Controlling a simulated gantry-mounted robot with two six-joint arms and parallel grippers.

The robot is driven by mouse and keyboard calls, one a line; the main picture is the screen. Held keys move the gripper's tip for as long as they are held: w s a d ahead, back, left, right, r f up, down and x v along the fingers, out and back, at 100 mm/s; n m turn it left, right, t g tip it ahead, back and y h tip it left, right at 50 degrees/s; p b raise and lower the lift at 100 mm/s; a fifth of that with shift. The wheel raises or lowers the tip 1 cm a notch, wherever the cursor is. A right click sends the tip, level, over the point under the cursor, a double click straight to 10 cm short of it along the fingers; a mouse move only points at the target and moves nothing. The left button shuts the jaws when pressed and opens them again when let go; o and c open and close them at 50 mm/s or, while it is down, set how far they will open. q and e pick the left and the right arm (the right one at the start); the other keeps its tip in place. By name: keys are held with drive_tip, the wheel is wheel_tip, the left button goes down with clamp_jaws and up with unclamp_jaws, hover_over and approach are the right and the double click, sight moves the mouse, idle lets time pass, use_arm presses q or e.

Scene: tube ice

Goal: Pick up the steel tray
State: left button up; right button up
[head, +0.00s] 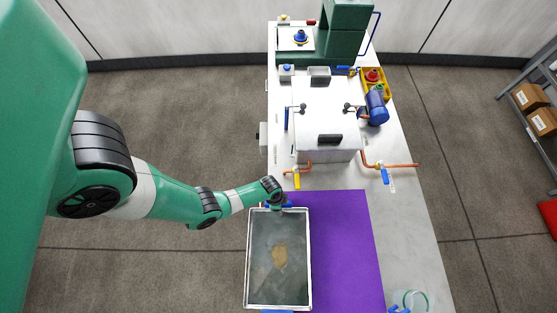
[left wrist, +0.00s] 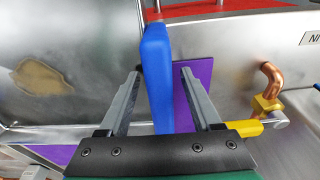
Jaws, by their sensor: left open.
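The steel tray (head: 262,285) is a shallow rectangle with a tan patch (head: 279,255) on its floor. It lies on the purple mat and reaches past the mat's left edge. A blue handle (head: 277,311) shows at its near end, cut by the frame edge. My left gripper (head: 280,205) is at the tray's far end. In the left wrist view its open jaws (left wrist: 161,72) have the far blue handle (left wrist: 157,85) between them, with gaps to the fingers. My right gripper is not in view.
The purple mat (head: 345,240) is clear right of the tray. A white box machine (head: 325,120) with copper pipes and yellow valves (head: 295,178) stands beyond the tray; one pipe is near the gripper in the wrist view (left wrist: 270,75). A clear container (head: 412,299) is at bottom right.

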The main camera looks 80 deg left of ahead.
use_arm(q)
clamp_jaws()
idle(0.3)
idle(1.1)
